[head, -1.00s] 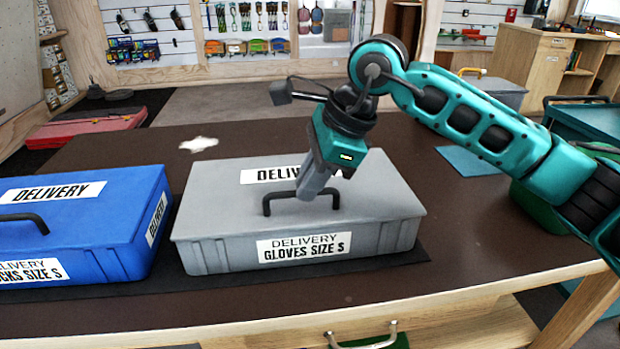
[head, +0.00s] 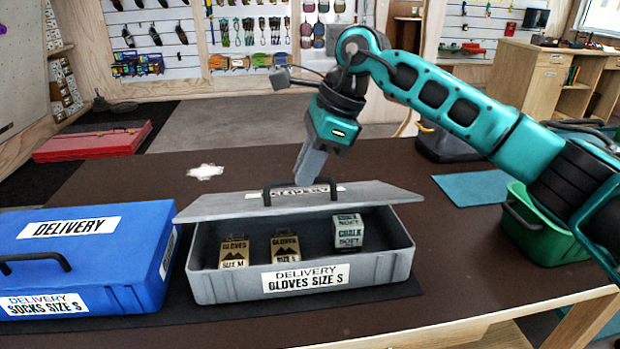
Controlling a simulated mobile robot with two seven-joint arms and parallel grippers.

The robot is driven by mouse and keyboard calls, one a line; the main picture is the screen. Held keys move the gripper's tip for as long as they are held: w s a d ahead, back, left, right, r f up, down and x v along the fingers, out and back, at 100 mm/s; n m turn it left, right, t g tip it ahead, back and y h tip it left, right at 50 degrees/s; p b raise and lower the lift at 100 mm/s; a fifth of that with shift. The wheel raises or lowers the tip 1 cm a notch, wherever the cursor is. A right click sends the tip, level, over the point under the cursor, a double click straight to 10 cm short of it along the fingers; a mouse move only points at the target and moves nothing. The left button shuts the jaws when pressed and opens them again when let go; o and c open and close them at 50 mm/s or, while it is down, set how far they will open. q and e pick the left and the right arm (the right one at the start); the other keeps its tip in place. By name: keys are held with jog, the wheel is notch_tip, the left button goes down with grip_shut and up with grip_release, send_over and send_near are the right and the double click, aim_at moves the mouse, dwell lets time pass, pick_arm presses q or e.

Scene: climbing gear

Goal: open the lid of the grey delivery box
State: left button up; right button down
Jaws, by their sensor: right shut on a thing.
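The grey delivery box (head: 212,275) stands on the table, with a "DELIVERY GLOVES SIZE S" label on its front. Its grey lid (head: 225,208) is raised at the front edge and tilted up towards the back. My right gripper (head: 305,180) is shut on the lid's black handle (head: 268,195), near the handle's middle or right part. Inside the box are two gold-brown gloves packs (head: 234,253) and a white and green chalk box (head: 348,232). The rear of the inside is hidden under the lid. My left gripper is not in view.
A closed blue delivery box (head: 90,250) stands close to the left. A green bin (head: 545,235) is at the right, a teal mat (head: 475,187) behind it. A white patch (head: 205,172) lies on the brown table (head: 140,185), which is clear behind the box.

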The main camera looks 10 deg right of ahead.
jog(key=shift+w+r+p, duration=0.75)
jog(key=shift+w+r, duration=0.25)
jog(key=shift+w, duration=0.2)
jog(key=shift+w+r, duration=0.1)
jog(key=shift+w, duration=0.35)
jog(key=c, duration=1.2)
grip_release()
jog(key=shift+w, duration=0.1)
jog(key=shift+o, duration=0.2)
jog(key=p+v, duration=0.1)
jog(key=v, duration=1.2)
jog(key=shift+a, duration=0.1)
